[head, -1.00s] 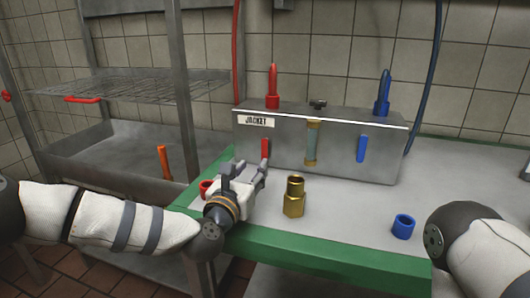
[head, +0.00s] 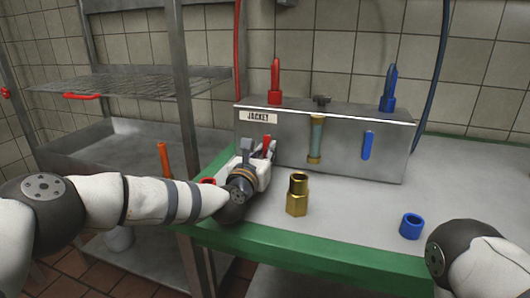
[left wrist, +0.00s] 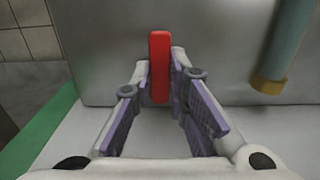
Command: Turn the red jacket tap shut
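The red jacket tap handle (head: 267,141) is on the left of the steel box front, under the JACKET label (head: 258,117). In the left wrist view the red handle (left wrist: 160,60) stands upright. My left gripper (head: 262,152) is at the handle, with one finger on each side of it. In the left wrist view the gripper's purple-padded fingers (left wrist: 160,88) are apart, with a narrow gap beside the handle; contact is not clear. My right gripper is out of view; only part of my right arm shows.
A blue handle (head: 367,145) and a sight tube (head: 316,140) are on the same box front. A brass fitting (head: 297,195) and a blue ring (head: 411,226) stand on the green-edged table (head: 350,215). A red ring (head: 208,181) lies beside my left wrist.

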